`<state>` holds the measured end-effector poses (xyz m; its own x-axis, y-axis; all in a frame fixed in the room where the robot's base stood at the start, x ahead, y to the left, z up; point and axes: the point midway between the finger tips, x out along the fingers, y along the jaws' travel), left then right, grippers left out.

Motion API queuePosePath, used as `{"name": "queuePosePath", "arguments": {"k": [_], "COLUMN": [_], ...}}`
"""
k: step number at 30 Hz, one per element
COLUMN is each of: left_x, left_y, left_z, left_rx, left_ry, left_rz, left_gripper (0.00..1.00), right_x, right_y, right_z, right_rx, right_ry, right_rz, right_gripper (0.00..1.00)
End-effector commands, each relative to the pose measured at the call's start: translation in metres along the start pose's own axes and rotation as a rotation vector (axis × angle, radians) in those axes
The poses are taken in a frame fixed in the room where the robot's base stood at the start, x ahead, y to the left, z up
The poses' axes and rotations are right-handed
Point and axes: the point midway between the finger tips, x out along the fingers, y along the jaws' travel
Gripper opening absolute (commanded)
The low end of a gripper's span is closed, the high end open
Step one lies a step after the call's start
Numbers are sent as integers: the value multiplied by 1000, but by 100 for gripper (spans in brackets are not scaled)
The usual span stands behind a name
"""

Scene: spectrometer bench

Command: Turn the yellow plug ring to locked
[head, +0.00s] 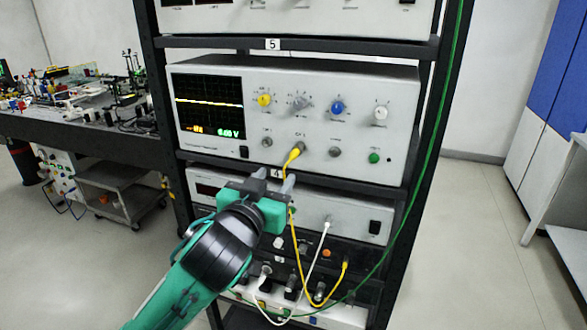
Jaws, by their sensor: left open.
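A yellow plug (294,154) sits in a front connector of the oscilloscope (330,118). Its yellow cable (293,235) hangs down behind my gripper and loops up to a lower unit. The ring's lock marks are too small to read. My left gripper (275,178) is open, just below the plug in the picture, with its fingertips pointing up toward it. I see nothing between the fingers, and they look apart from the plug. The gripper hides part of the unit below. My right gripper is not in view.
The black rack (448,130) has shelves above and below the oscilloscope.

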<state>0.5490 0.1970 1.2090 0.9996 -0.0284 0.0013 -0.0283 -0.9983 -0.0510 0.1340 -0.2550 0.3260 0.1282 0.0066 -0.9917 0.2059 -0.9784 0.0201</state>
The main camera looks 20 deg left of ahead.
Motion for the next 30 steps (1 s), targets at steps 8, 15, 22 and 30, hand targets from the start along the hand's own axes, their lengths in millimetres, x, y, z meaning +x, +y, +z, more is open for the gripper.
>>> {"name": "queuePosePath", "arguments": {"k": [8,15,22,30], "left_x": [11,63,98,111], "left_y": [1,1,2,2], "left_z": [-1,-2,-2,0], "left_rx": [11,11,10,10], "left_ry": [-2,-3,-2,-2], "left_rz": [6,5,6,7], "left_gripper": [43,43,43,43], "right_x": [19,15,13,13], "right_y": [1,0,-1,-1], "right_z": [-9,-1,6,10], "right_rx": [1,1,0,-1], "right_ry": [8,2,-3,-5], "right_rz": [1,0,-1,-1], "right_gripper": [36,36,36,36]}}
